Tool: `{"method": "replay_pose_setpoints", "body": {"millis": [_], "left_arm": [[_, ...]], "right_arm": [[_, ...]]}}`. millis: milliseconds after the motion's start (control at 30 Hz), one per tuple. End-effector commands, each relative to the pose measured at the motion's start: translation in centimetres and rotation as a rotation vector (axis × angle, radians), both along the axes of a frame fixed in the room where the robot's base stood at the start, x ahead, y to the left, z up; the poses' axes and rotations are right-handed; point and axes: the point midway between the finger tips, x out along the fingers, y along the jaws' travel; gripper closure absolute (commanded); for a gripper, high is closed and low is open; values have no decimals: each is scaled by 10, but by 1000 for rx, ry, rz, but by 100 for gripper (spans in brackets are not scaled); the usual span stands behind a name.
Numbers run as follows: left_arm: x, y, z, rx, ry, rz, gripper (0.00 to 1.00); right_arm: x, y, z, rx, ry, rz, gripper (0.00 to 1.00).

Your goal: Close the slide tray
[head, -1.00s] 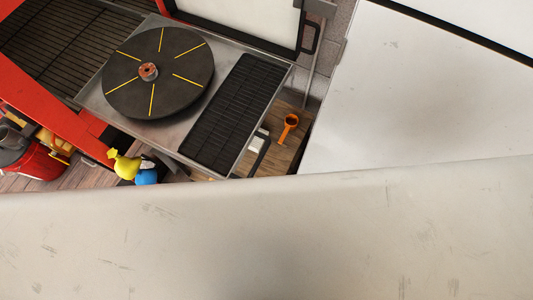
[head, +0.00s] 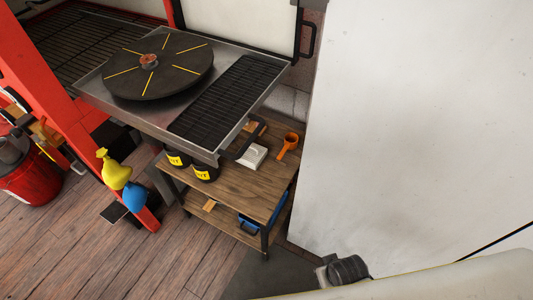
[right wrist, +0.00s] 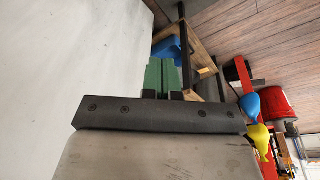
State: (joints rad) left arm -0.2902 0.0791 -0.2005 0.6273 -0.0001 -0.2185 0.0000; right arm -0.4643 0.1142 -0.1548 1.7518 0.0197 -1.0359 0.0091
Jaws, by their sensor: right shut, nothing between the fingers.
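The slide tray (head: 140,119) is a grey metal tray pulled out of the red-framed machine in the head view. It carries a round black turntable (head: 185,84) with yellow lines and a black ribbed mat (head: 225,100). A dark handle shows below its front right edge. My right gripper (right wrist: 162,75) has green fingers, shut and empty, in the right wrist view. It points toward the wooden cart, and the tray cannot be made out in that view. I cannot make out the right fingers in the head view. My left gripper is not in view.
A wooden cart (head: 235,187) stands below the tray with black tins, a white box (head: 252,157) and an orange cup (head: 288,143). A large white panel (head: 400,130) stands at right.

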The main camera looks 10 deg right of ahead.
Motion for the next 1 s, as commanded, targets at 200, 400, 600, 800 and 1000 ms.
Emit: {"method": "replay_pose_setpoints", "body": {"millis": [200, 400, 600, 800, 1000], "left_arm": [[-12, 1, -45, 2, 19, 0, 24], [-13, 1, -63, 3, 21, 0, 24], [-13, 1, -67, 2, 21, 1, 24], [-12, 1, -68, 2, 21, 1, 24], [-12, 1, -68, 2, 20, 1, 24]], "right_arm": [[39, 11, 74, 116, -149, 1, 100], [76, 52, 157, 467, -329, 53, 100], [98, 77, 218, 871, -330, 17, 100], [130, 64, 273, 1231, -220, -204, 100], [160, 37, 304, 1422, -154, -429, 100]]}}
